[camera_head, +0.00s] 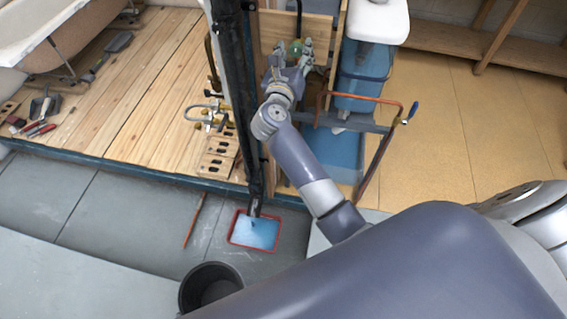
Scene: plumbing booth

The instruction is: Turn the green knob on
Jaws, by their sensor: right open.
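The green knob (295,47) is a small round green shape at the upper middle, in front of a wooden panel. My right gripper (292,55) reaches up to it with its fingers open. The fingers lie around or just in front of the knob and hide part of it. I cannot tell whether they touch it. Which way the knob is turned does not show. My left gripper is not in view.
A dark vertical pipe (236,95) stands close left of my right gripper. A blue container (361,78) and a red-orange bent pipe (385,150) are to its right. A black bucket (196,284) and red-rimmed tray (232,236) are on the floor.

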